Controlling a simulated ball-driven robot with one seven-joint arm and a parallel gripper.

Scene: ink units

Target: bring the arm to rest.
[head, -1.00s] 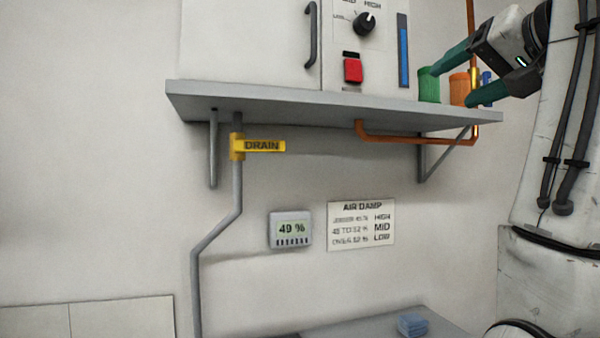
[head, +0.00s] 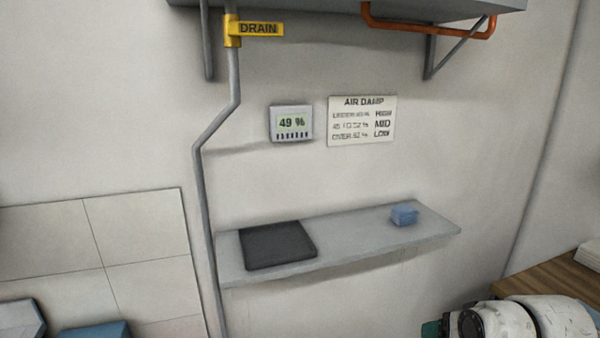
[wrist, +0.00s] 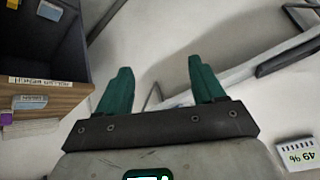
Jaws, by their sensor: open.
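My gripper (wrist: 160,95) shows in the wrist view with its two green fingers well apart and nothing between them. In the head view my arm's end is at the lower right corner, white and black with a bit of green finger at its left; the fingertips are mostly cut off or hidden there. My gripper is below and to the right of the lower grey shelf (head: 350,242) in the head view, apart from it.
A black mat (head: 277,246) and a blue block (head: 404,215) lie on the lower shelf. A humidity display (head: 291,123) reads 49 %, beside an air damp sign (head: 361,120). The yellow drain handle (head: 258,29) is above. A wooden surface (head: 550,284) is at right.

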